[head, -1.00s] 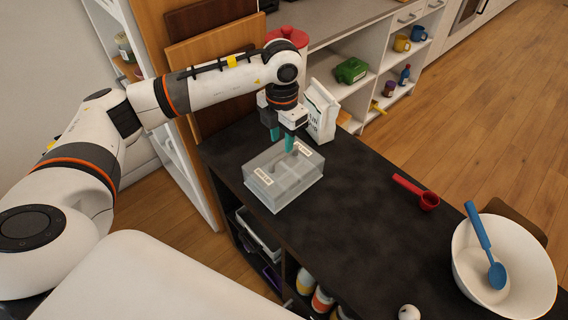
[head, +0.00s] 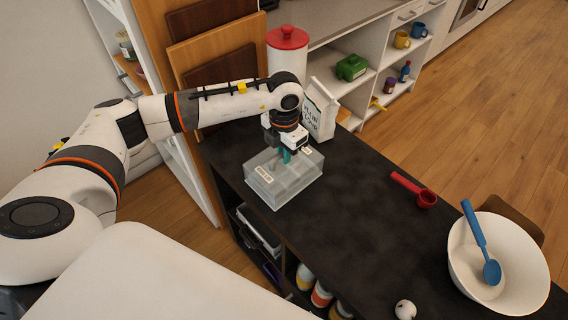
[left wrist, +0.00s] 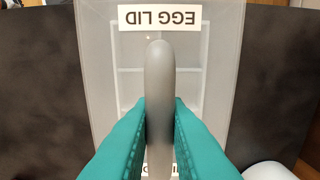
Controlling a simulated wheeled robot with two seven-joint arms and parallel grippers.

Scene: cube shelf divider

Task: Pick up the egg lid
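The egg lid (head: 262,172) is a clear, greyish box-shaped cover with white labels, on the near left part of the dark counter. In the left wrist view its label (left wrist: 180,17) reads "EGG LID" upside down, and a rounded grey handle (left wrist: 158,70) runs along its middle. My left gripper (head: 287,156) is above the lid, pointing down. Its teal fingers lie against both sides of the handle, shut on it. The lid appears to rest on the counter; what lies under it is unclear. My right gripper is out of view.
A white carton (head: 320,110) stands just behind my left gripper, with a red-lidded canister (head: 287,50) beyond it. A red scoop (head: 412,189), a white bowl (head: 520,255) with a blue spoon and a small white round object (head: 405,309) are to the right. The counter's middle is clear.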

